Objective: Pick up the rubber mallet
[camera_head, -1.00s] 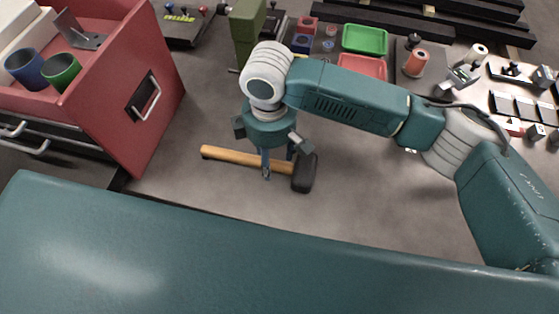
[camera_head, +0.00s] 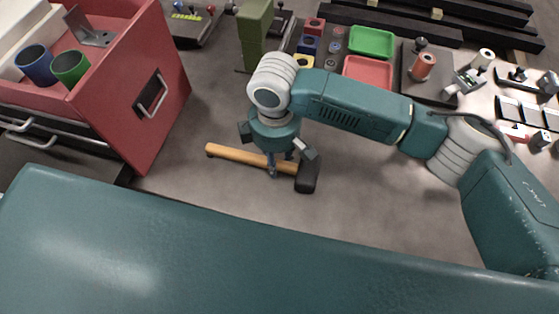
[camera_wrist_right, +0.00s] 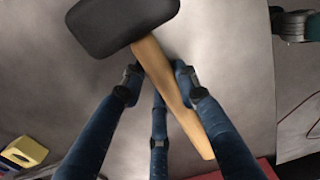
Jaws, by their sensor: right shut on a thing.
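The rubber mallet has a wooden handle (camera_head: 235,155) and a black head (camera_head: 307,177). In the head view the handle points left and the head is at the right, over the grey table. My right gripper (camera_head: 275,165) reaches down from above and is shut on the handle close to the head. In the right wrist view the black head (camera_wrist_right: 120,22) is at the top, and the handle (camera_wrist_right: 172,85) runs down right between the blue fingers of the gripper (camera_wrist_right: 158,82). I cannot tell whether the mallet touches the table. My left gripper is not in view.
A red drawer unit (camera_head: 165,120) with an open top drawer holding a blue cup (camera_head: 36,65) and a green cup (camera_head: 70,68) stands at the left. A green block (camera_head: 254,30), a green tray (camera_head: 371,42) and a red tray (camera_head: 368,72) are behind.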

